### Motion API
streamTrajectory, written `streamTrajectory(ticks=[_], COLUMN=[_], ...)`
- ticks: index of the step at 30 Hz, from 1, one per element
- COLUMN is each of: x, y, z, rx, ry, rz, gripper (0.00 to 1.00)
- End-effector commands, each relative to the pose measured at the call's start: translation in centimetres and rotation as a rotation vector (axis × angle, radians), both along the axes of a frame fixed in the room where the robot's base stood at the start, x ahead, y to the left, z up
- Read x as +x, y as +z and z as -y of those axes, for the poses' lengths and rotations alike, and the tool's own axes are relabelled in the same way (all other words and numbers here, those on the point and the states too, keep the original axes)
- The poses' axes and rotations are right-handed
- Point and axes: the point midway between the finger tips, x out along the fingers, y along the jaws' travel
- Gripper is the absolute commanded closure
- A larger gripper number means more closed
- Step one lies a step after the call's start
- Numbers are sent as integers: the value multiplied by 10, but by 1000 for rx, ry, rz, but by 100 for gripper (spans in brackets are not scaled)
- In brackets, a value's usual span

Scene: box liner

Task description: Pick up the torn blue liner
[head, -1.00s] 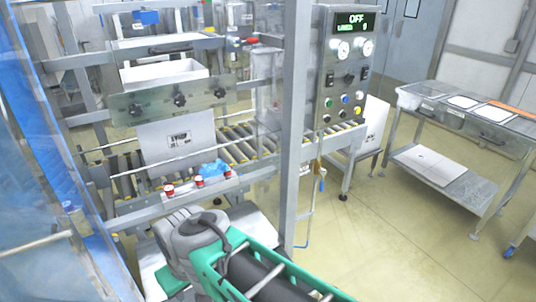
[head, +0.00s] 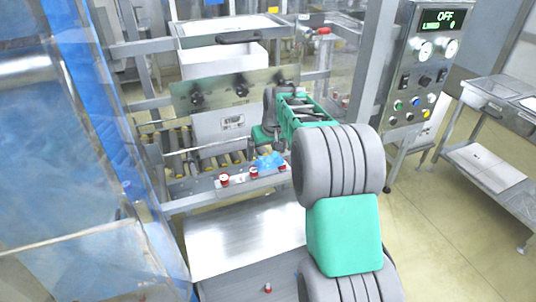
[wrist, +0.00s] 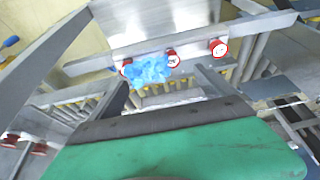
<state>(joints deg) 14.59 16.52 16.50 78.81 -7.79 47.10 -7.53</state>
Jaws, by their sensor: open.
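The torn blue liner (head: 268,162) is a small crumpled blue piece on a metal rail (head: 205,197) with red buttons, in front of the rollers. In the wrist view the liner (wrist: 147,71) lies against the left and middle red buttons and partly hides the left one. My gripper (wrist: 165,88) is open and empty, with one dark finger on each side of the picture's middle. The liner shows beyond the fingertips, nearer the left finger. In the head view my gripper is just above and behind the liner, and its fingers are hard to make out.
Three red buttons (head: 224,180) sit along the rail close to the liner. A metal plate with black knobs (head: 240,90) and a white box (head: 222,122) stand behind. A grey post (head: 372,65) and the control panel (head: 418,65) are at right. A bare steel surface (head: 245,235) lies in front.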

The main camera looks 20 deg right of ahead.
Motion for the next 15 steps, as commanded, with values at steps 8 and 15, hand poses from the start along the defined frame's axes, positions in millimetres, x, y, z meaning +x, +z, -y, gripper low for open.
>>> streamTrajectory(ticks=[8,15], x=[40,54], y=[-26,-57], z=[27,27], rx=[-2,-2], ry=[1,4], rz=[15,13], gripper=[0,0])
